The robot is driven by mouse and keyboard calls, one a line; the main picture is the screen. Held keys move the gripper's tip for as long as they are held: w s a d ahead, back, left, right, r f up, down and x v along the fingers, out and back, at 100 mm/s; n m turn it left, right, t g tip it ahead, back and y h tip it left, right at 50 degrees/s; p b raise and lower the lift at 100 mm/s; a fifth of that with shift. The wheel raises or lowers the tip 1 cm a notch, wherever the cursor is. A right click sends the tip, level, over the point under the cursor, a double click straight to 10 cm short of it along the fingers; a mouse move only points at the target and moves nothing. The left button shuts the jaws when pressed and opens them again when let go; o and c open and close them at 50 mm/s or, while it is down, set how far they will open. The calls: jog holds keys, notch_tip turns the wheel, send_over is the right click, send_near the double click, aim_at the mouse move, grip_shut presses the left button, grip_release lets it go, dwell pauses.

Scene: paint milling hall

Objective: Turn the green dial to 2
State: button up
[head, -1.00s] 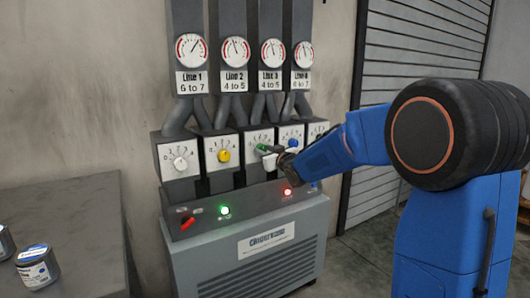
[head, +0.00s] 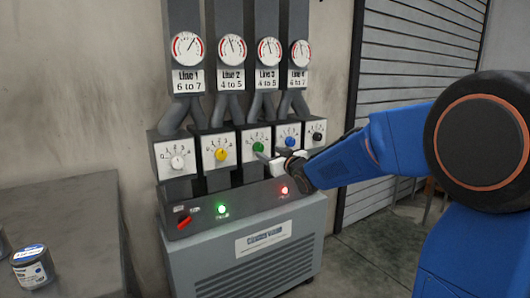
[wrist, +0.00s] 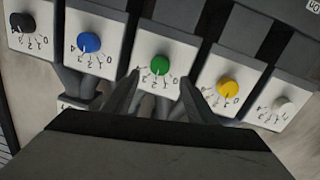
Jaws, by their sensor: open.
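The green dial (head: 258,147) sits on the middle white plate of a row on the machine, with numbers around it. It also shows in the wrist view (wrist: 160,65), above and between my fingertips. I cannot read its setting surely. My gripper (head: 274,157) is open and empty, just in front of and slightly below right of the dial. In the wrist view my gripper's two fingers (wrist: 163,88) point towards the plate, one on either side below the dial. They appear apart from it.
A yellow dial (head: 221,153) and white dial (head: 178,162) are left of it; a blue dial (head: 290,141) and black dial (head: 317,137) are right, close to my gripper. Gauges (head: 232,48) hang above. A red switch (head: 184,222) and lit lamps (head: 221,209) are below. A bench (head: 70,215) stands left.

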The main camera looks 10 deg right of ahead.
jog(key=v, duration=1)
jog(key=shift+s, duration=0.3)
jog(key=shift+d, duration=0.1)
jog(key=s+d+f+m+g+h, duration=0.2)
jog(key=s+d+f+g+h, duration=0.15)
jog(key=s, duration=0.45)
jog(key=s+d+f+m+g+h, duration=0.2)
jog(key=s+f, duration=0.3)
jog(key=s, duration=0.3)
jog(key=s+a+f+g, duration=0.1)
jog(key=s+f+g, duration=0.2)
jog(key=s, duration=0.8)
jog(key=s+a+f+g+y, duration=0.1)
jog(key=s+f, duration=0.5)
jog(key=s, duration=0.6)
jog(key=a+g, duration=0.1)
jog(key=g, duration=0.1)
jog(key=shift+f+g, duration=0.25)
jog(key=shift+g, duration=0.1)
jog(key=shift+w+d+y, duration=0.1)
jog(key=shift+y, duration=0.15)
